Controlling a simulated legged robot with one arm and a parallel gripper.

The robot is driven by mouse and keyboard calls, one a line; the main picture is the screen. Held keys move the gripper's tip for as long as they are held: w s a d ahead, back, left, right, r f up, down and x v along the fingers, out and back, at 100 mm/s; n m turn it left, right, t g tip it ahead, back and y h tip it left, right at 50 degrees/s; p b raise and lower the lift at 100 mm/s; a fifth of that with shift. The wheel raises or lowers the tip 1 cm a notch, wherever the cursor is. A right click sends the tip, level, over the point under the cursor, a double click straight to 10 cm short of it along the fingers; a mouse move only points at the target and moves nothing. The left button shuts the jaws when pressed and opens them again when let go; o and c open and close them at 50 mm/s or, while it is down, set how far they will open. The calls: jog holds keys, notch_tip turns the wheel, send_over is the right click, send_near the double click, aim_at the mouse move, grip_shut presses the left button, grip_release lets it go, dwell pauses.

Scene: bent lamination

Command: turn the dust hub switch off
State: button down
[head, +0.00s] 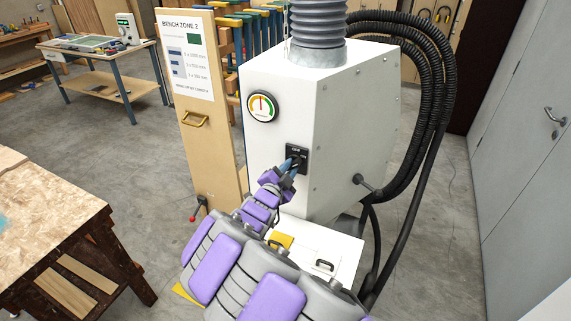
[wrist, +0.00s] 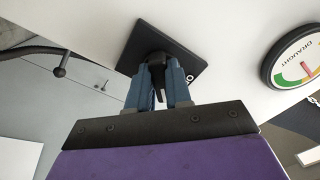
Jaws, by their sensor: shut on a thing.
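The dust hub (head: 315,110) is a white cabinet in the middle of the head view, with a grey ribbed duct on top. Its switch is a dark lever on a black square plate (head: 297,153) on the front face. In the wrist view the plate (wrist: 186,62) shows white lettering, mostly hidden. My gripper (head: 292,163) reaches up to the plate from below. In the wrist view its blue fingers (wrist: 160,78) are shut on the black switch lever (wrist: 156,66), right at the plate. The fingers hide part of the lever, so its exact setting is not clear.
A round draught gauge (head: 262,107) sits on the hub above and left of the switch. Black hoses (head: 440,80) curve down the hub's right side. A wooden panel with a sign (head: 187,55) stands to the left. A workbench (head: 50,215) is at the lower left.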

jog(key=n+p, duration=0.6)
jog(key=p, duration=0.1)
jog(key=n+p, duration=0.3)
jog(key=p, duration=0.1)
jog(key=shift+d+r, duration=0.2)
jog(key=shift+r, duration=0.05)
jog(key=shift+n, duration=0.3)
jog(key=c, duration=1)
grip_release()
jog(key=shift+f, duration=0.1)
jog(key=shift+c, duration=0.2)
jog(key=v, duration=1.7)
jog(key=shift+a, duration=0.2)
jog(key=shift+f, duration=0.1)
